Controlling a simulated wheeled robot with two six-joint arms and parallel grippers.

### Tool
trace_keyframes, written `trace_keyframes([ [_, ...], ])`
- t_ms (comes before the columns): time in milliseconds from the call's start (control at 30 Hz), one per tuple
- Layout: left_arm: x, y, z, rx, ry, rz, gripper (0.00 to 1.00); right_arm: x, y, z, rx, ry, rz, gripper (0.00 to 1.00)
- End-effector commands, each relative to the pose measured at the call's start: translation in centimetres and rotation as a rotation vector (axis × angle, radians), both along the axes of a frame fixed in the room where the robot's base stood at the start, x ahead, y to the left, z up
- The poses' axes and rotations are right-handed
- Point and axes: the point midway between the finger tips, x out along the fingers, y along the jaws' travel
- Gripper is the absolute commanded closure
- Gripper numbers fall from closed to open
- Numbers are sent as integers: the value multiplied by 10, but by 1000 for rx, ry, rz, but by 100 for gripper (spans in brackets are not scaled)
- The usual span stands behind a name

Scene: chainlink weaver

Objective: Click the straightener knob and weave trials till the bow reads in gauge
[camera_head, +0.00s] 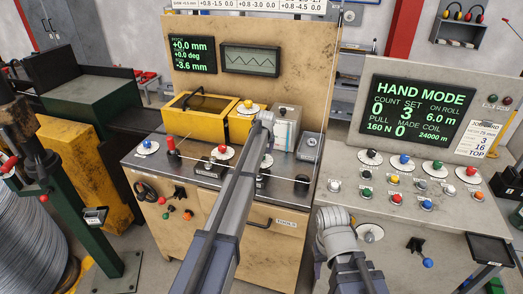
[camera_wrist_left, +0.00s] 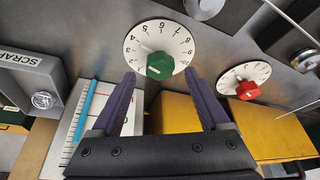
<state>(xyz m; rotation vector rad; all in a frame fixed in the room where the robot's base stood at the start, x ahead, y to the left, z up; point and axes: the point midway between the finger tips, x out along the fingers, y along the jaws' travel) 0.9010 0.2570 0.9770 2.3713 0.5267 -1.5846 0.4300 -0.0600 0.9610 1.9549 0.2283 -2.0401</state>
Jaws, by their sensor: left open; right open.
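My left gripper (camera_wrist_left: 160,105) is open in the left wrist view, its fingers spread below a green knob (camera_wrist_left: 160,65) on a numbered white dial (camera_wrist_left: 135,42). It appears apart from the knob. In the head view my left arm partly hides this dial (camera_head: 268,161). A red knob (camera_wrist_left: 247,90) on a second dial is to its right. The gauge display (camera_head: 191,55) reads +0.0 mm, +0.0 deg and -3.6 mm. A trace screen (camera_head: 250,61) shows a zigzag. My right gripper (camera_head: 337,232) is low in the head view; its fingertips are hard to make out.
The right console display (camera_head: 418,110) reads HAND MODE, count 0, set 3, made 0, above several knobs and buttons. A yellow housing (camera_head: 195,112) stands behind the bench dials.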

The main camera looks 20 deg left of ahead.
Motion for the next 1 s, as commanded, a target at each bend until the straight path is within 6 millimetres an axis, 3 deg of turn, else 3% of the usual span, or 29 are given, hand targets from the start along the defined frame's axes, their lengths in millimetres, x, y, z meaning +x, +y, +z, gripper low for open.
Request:
trace_keyframes([
  [33, -4, -2, 14, 0, 0, 0, 21, 0, 0, 14, 0, 0, 0, 50],
  [100, -7, -3, 23, 0, 0, -1, 21, 0, 0, 23, 0, 0, 0, 50],
  [333, -16, -8, 45, 0, 0, 0, 21, 0, 0, 45, 0, 0, 1, 50],
  [833, -18, -9, 45, 0, 1, -1, 21, 0, 0, 45, 0, 0, 1, 50],
  [933, -32, -19, 44, 2, 14, -21, 21, 0, 0, 45, 0, 0, 1, 50],
  [1000, -57, -37, 42, 4, 37, -56, 21, 0, 0, 44, 0, 0, 1, 50],
])
